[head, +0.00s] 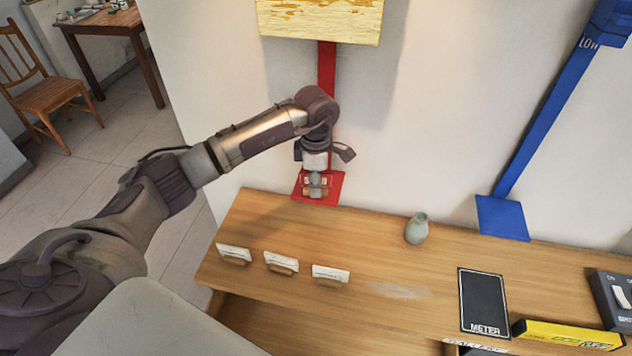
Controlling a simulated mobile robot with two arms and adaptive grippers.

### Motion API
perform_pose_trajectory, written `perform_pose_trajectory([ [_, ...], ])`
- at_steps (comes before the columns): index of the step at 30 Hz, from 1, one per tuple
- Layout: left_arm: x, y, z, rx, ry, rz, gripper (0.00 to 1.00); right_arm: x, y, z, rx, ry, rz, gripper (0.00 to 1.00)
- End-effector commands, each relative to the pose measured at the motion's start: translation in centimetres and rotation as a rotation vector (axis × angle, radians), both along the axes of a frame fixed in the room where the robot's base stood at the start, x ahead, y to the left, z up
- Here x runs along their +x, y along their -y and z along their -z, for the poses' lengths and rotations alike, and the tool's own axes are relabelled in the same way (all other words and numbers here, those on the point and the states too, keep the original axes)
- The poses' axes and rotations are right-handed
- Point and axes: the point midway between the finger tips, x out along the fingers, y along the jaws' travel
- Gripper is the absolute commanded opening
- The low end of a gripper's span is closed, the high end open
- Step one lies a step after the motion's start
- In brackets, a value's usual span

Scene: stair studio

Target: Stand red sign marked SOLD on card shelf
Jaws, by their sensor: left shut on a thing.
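My left gripper (315,186) is shut on the small red sign (308,181), over the far left part of the wooden counter. White letters show on the sign, with the middle ones hidden by the gripper. A wooden foot seems to show below it. Behind it is the red base plate (333,184) of a red post (327,65), so the sign's edges are hard to tell. I cannot tell whether the sign touches anything below. No label picks out the card shelf; small white cards (331,274) in wooden holders stand on the counter (300,225). My right gripper is out of view.
A pale wooden board (320,20) tops the red post. A green vase (417,228) stands right of the gripper, then a blue post's base (502,218). A black METER panel (484,302) and yellow box (567,335) lie right. Counter between cards and vase is clear.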

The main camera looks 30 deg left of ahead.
Motion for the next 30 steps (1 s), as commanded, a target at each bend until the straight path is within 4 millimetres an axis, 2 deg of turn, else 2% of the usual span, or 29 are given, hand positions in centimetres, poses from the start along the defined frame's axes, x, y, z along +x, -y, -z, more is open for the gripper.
perform_pose_trajectory([
  [4,0.0,0.0,0.2,0.000,0.001,0.000,0.05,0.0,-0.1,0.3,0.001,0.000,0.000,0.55],
  [5,0.0,0.0,0.2,0.000,0.001,0.000,0.33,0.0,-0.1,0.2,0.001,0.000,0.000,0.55],
  [9,0.0,0.0,0.2,0.000,0.000,0.000,0.57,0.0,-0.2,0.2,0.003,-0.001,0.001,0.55],
  [10,0.0,0.0,0.2,0.000,0.000,0.000,0.59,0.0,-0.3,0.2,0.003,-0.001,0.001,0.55],
  [20,0.0,0.0,-0.1,0.000,0.001,0.000,0.59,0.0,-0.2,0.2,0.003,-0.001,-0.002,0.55],
  [23,0.1,0.0,-1.3,-0.001,0.004,0.000,0.59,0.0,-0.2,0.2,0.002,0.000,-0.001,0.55],
  [30,0.1,0.0,-5.3,0.001,0.004,0.000,0.59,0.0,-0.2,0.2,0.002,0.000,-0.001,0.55],
])
